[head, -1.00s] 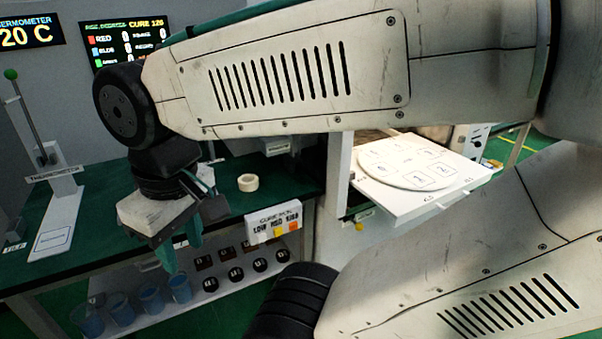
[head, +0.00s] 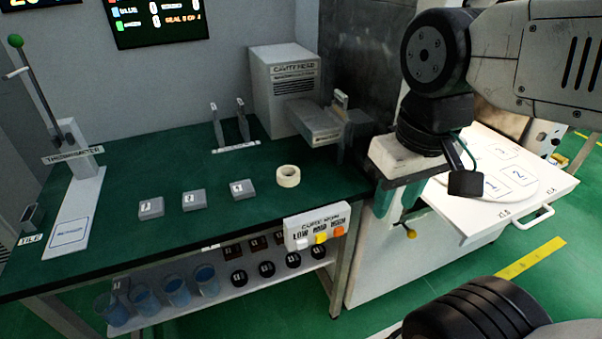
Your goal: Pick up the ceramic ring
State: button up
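The ceramic ring (head: 288,176) is a small cream-white ring lying flat on the green table (head: 215,222), near its right part. It is fully visible and nothing touches it. My gripper (head: 398,198) is to the right of the ring, past the table's right end, in front of the white cabinet. Its two teal fingers point down and stand apart with nothing seen between them, so it looks open and empty.
Several grey numbered blocks (head: 194,199) lie left of the ring. A grey device (head: 285,88) with a protruding part stands behind it. A button panel (head: 318,229) is at the table's front edge. A white drawer with a round plate (head: 510,178) sticks out at right.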

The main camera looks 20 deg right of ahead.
aim_at(285, 182)
jog(key=u, duration=0.05)
jog(key=k, duration=1.1)
jog(key=u, duration=0.9)
jog(key=i, duration=1.65)
jog(key=z, duration=0.5)
